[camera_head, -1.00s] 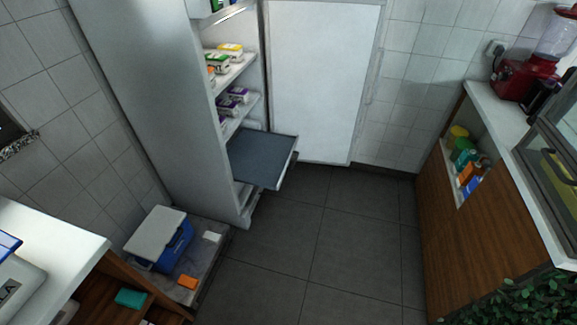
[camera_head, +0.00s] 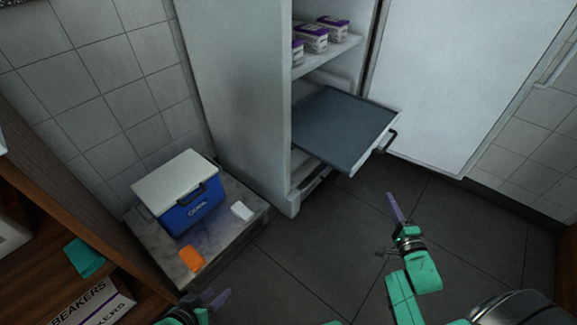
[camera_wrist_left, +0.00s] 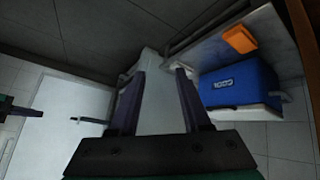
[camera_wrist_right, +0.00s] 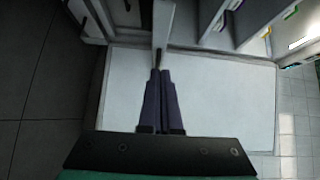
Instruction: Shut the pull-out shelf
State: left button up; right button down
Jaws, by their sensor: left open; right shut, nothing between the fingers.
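The pull-out shelf (camera_head: 340,130) is a dark grey tray with a pale rim. In the head view it sticks out of the white fridge (camera_head: 235,100), with a dark handle (camera_head: 389,141) on its front edge. My right gripper (camera_head: 391,196) is shut and empty, in front of the shelf and apart from it in the picture. Its closed fingers also show in the right wrist view (camera_wrist_right: 160,72), before the white door panel. My left gripper (camera_head: 220,296) is at the bottom of the head view, away from the shelf. Its spread, empty fingers show in the left wrist view (camera_wrist_left: 158,75).
The fridge door (camera_head: 450,70) stands wide open at the right. Purple-and-white boxes (camera_head: 312,40) sit on a shelf above. A blue cooler (camera_head: 195,208), an orange item (camera_head: 191,258) and a white item (camera_head: 241,211) rest on a low slab. The dark floor before the fridge is clear.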

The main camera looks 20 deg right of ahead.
jog(key=b, duration=0.3)
send_near(364, 159)
jog(key=d, duration=0.3)
jog(key=w, duration=0.1)
jog(key=w+a+b, duration=0.1)
jog(key=w, duration=0.1)
jog(key=w+a+b, duration=0.1)
jog(key=shift+w, duration=0.35)
jog(key=shift+w+a+r, duration=0.15)
jog(key=shift+w+a, duration=0.05)
jog(key=shift+w, duration=0.2)
pick_arm(q)
jog(key=d+f+n+t+h, duration=0.1)
jog(key=d+f+t+h, duration=0.1)
jog(key=d+f+t, duration=0.2)
jog(key=shift+w+d+f+t, duration=0.15)
jog(key=shift+d+f+t, duration=0.1)
jog(key=shift+d+t, duration=0.2)
